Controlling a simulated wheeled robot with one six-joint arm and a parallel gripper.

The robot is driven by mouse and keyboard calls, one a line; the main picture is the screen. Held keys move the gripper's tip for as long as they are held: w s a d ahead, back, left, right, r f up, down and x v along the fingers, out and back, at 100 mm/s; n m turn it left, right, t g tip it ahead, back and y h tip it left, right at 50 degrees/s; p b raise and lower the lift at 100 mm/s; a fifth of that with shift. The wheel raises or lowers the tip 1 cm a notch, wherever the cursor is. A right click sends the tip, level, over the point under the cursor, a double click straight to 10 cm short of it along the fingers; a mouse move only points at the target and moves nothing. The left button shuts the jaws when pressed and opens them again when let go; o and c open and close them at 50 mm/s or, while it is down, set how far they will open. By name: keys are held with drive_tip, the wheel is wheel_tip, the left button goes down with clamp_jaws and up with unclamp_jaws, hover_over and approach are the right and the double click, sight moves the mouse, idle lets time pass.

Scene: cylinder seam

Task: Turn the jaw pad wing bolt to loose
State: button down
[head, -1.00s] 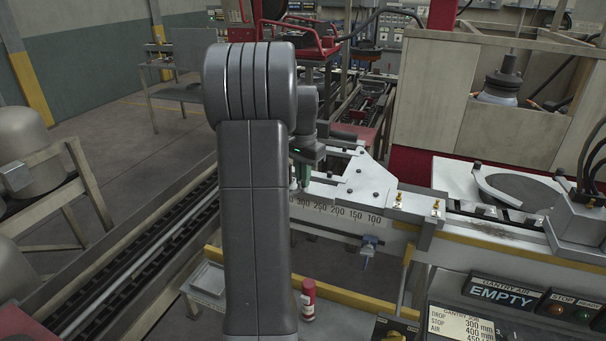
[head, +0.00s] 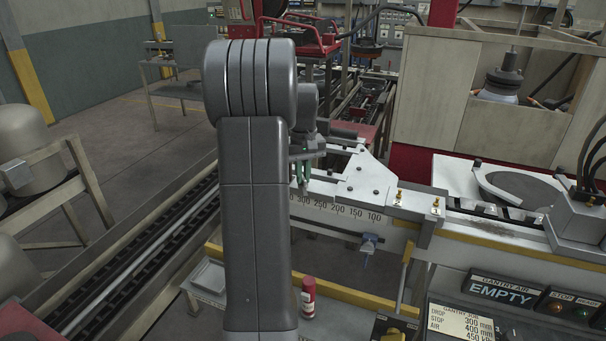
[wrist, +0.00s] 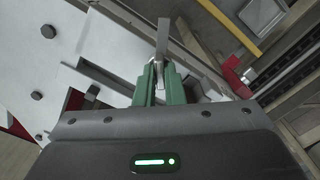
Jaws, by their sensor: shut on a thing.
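In the wrist view, the two green fingers of my gripper (wrist: 160,76) are closed on a small pale metal piece (wrist: 158,72), which looks like the jaw pad wing bolt. The fingers hide most of it, so its turn angle cannot be told. A narrow grey bar (wrist: 163,38) stands just beyond the fingertips. In the head view, my gripper (head: 302,184) is beside the white plate (head: 365,185), at the left end of the numbered scale. My arm covers part of that area, and the wing bolt cannot be made out there.
The scale rail (head: 335,212) runs right below the plate. A blue-handled fitting (head: 368,243) hangs under it. In the wrist view, a bolted plate (wrist: 60,70) is close on the left.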

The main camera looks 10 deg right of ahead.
drive_tip(key=n, duration=0.4)
drive_tip(key=shift+n, duration=1.9)
drive_tip(key=c, duration=1.5)
unclamp_jaws()
wheel_tip(320, 180, up, 14)
drive_tip(key=shift+f+b, duration=0.1)
drive_tip(key=shift+b, duration=0.7)
